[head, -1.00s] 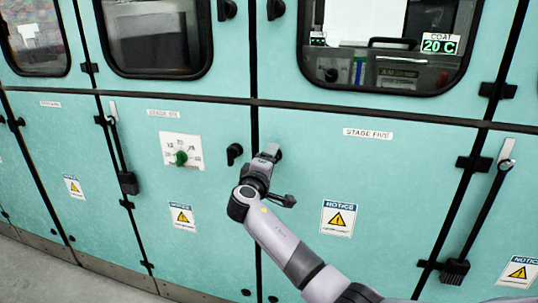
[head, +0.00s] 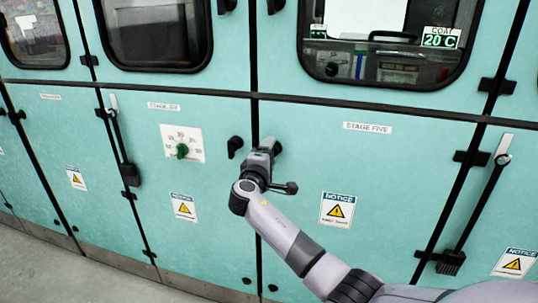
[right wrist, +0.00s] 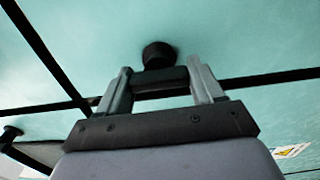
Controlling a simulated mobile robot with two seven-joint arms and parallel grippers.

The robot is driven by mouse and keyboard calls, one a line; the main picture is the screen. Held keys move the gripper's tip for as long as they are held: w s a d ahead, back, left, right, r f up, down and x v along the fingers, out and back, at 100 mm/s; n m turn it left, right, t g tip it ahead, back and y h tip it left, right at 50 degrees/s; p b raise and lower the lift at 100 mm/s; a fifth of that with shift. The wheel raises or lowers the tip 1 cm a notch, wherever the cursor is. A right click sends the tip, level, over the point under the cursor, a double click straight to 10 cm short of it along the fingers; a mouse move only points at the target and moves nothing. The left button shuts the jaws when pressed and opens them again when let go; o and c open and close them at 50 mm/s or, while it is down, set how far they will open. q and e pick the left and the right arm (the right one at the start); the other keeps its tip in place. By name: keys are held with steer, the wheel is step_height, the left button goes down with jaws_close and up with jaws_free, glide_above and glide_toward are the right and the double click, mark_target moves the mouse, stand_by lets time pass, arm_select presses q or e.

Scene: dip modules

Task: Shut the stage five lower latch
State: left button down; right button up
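The stage five lower door (head: 372,165) is a teal panel with a "STAGE FIVE" label (head: 367,127). Its lower latch sits by the left seam, mostly covered by my gripper in the head view. In the right wrist view the latch shows as a dark round knob (right wrist: 158,53) with a dark handle bar (right wrist: 160,78) below it. My right gripper (head: 272,146) is at this latch. Its two fingers (right wrist: 161,86) stand on either side of the bar, which fills the gap with no space visible. The latch's angle is hard to read. My left gripper is not in view.
A similar black latch (head: 235,147) sits just left of the seam on the neighbouring door, close to my gripper. A dial plate (head: 182,144) is further left. A long-handled lever (head: 485,200) stands at the right. The floor (head: 40,275) shows at lower left.

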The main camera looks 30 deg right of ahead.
steer(key=o, duration=0.3)
steer(key=shift+v, duration=3.55)
steer(key=shift+f, duration=0.1)
steer(key=s+a+f+y+p, duration=0.2)
steer(key=s+a+f+y, duration=0.3)
steer(key=f, duration=0.5)
steer(key=s+a+f+y+p, duration=0.1)
steer(key=s+a+f+y, duration=0.1)
steer(key=s+f+y, duration=0.45)
steer(key=s+a+f+m+y+p, duration=0.1)
steer(key=s+a+m, duration=0.1)
steer(key=s, duration=0.4)
steer(key=s+a+f+m+y+p, duration=0.1)
steer(key=s+a+f+m+y, duration=0.1)
steer(key=s, duration=0.4)
steer(key=s+a+f+m+g+y+p, duration=0.1)
steer(key=s+a+f, duration=0.1)
steer(key=s, duration=0.4)
steer(key=shift+s+a+m+y, duration=0.25)
steer(key=shift+s+a+m, duration=0.05)
steer(key=shift+a+m, duration=0.1)
